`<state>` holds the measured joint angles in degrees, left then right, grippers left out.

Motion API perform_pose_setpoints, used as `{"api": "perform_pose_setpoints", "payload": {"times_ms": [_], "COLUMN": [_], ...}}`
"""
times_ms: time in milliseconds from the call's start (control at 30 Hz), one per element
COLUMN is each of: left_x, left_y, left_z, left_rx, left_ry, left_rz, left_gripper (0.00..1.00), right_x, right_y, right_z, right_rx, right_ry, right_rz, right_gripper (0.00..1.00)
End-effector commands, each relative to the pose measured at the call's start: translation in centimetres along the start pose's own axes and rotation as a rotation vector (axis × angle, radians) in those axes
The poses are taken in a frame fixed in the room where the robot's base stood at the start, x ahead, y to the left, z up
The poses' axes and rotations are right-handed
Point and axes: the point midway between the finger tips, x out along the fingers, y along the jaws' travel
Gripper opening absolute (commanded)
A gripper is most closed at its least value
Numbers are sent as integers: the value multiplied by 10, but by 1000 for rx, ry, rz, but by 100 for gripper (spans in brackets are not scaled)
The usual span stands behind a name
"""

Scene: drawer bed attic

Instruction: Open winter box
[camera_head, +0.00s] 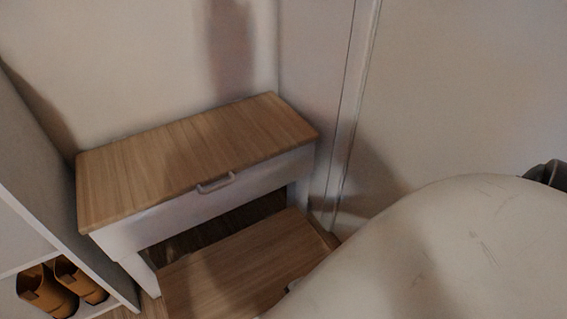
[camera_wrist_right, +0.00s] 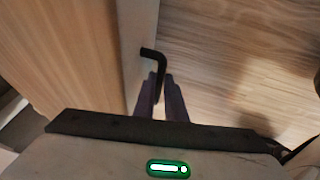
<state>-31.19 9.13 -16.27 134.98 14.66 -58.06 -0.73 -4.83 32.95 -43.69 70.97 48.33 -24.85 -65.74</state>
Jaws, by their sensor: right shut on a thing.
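In the right wrist view, my right gripper (camera_wrist_right: 160,84) is shut on a dark bent handle (camera_wrist_right: 153,54). The handle sticks out from a pale front edge (camera_wrist_right: 137,40) beside a wooden panel (camera_wrist_right: 65,50). In the head view, a low box with a wooden top (camera_head: 240,268) sits in front of a wood-topped bench (camera_head: 195,150). I cannot tell for certain which is the winter box; no label shows. My pale arm covers the low box's right side and hides the right gripper there. My left gripper is in neither view.
The bench has a pale front with a small handle (camera_head: 216,183) and stands against the wall. A pale shelf (camera_head: 40,190) with brown shoes (camera_head: 62,288) is at the left. Wooden floor (camera_wrist_right: 225,60) shows right of the handle in the wrist view.

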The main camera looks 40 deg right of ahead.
Motion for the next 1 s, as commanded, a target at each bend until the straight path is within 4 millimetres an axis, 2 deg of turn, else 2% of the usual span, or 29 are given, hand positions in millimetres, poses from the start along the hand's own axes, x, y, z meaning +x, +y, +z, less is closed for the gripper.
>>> {"api": "perform_pose_setpoints", "payload": {"times_ms": [67, 100, 200, 467, 567, 700, 867, 1000], "left_x": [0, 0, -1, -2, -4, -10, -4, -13], "left_y": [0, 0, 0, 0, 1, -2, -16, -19], "left_z": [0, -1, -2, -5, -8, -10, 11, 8], "left_rx": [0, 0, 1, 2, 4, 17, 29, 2], "left_ry": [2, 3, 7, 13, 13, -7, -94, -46], "left_rz": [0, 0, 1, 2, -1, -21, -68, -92], "left_gripper": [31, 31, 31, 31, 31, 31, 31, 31], "right_x": [0, 0, 0, 0, -6, -29, -62, -86], "right_y": [2, 2, 2, 2, 2, 2, 2, 2], "right_z": [1, 1, 1, 1, 0, 0, 0, 0], "right_rx": [0, 0, 0, 0, -1, -1, -2, -2], "right_ry": [-1, -1, -1, 0, 0, -1, -2, -2], "right_rz": [4, 4, 3, 3, 3, 2, 1, 2], "right_gripper": [0, 14, 29, 29, 29, 29, 29, 29]}}
